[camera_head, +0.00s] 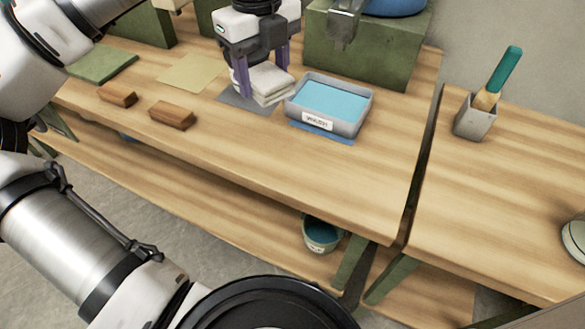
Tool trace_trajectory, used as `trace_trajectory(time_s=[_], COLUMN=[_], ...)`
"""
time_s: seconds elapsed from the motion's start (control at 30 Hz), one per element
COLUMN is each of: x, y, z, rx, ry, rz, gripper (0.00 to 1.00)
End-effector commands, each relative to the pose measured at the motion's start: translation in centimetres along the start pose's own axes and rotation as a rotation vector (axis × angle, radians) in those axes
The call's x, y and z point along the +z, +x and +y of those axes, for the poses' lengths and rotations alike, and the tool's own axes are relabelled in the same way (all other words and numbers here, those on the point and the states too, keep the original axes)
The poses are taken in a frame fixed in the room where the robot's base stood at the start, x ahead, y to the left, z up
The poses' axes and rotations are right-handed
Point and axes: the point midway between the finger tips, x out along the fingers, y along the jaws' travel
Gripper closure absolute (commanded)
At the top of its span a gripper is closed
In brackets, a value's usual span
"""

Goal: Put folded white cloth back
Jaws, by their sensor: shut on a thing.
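The folded white cloth (270,83) is a small layered stack at the back of the wooden table, over a dark grey mat (234,101). My gripper (258,86) points down at it, with purple fingers. The gripper is shut on the cloth; the left finger shows in front of its left side and the other is at its back. The cloth is low, at or just above the mat; I cannot tell whether it touches.
A grey tray with blue content and a label (353,131) stands just right of the cloth. Wooden blocks (171,114) lie left, with yellow (190,73) and green (103,64) mats behind. A green block (380,61) stands behind the tray. A brush holder (474,121) is on the right table.

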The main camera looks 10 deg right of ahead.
Motion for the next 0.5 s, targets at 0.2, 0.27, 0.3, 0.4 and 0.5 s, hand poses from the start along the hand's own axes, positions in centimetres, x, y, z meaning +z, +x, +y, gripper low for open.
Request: trace_trajectory(time_s=[0.2,0.27,0.3,0.4,0.5], x=[-5.2,-5.9,-6.2,-6.5,-6.5], y=[-3.2,-3.6,-3.5,-2.2,0.3], z=[-2.1,-2.3,-2.4,-2.4,-2.3], rx=[0.004,0.005,0.006,0.006,0.006], ry=[0.282,0.317,0.332,0.348,0.347], rz=[-0.002,0.000,0.001,0.005,0.007], gripper=[0.71,0.71,0.71,0.71,0.71])
